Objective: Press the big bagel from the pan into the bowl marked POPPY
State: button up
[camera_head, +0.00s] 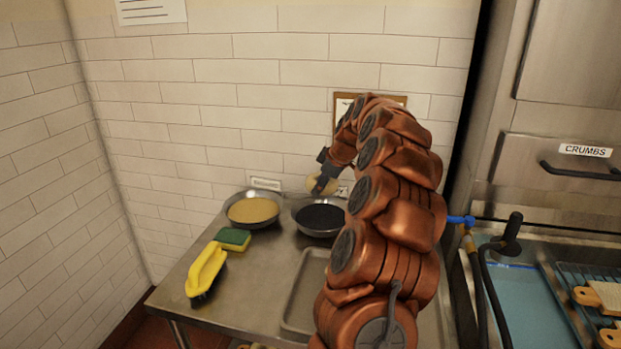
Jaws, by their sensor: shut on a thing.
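My gripper (325,184) is shut on a pale bagel (321,168) and holds it above the back rim of a metal bowl of dark seeds. This dark-seed bowl (318,233) stands at the back of the steel table, and its small label behind (343,191) is too small to read and partly hidden. A second metal bowl (252,225) of tan seeds stands to its left with a label (266,184) that I cannot read. A shallow metal pan (297,318) lies on the table, its right part hidden behind my arm.
A green and yellow sponge (233,239) and a yellow-handled brush (206,271) lie at the left of the steel table (258,283). A tiled wall closes off the back. At right stand a CRUMBS drawer (583,150) and a blue basin (525,310) with a hose.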

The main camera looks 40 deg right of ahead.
jog(key=shift+d+f, duration=0.15)
jog(key=shift+f, duration=0.25)
jog(key=shift+f+p, duration=0.4)
jog(key=shift+f, duration=1.4)
jog(key=shift+f+b, duration=1.85)
jog(key=shift+f, duration=1)
jog(key=shift+f+b, duration=0.3)
jog(key=shift+r, duration=5)
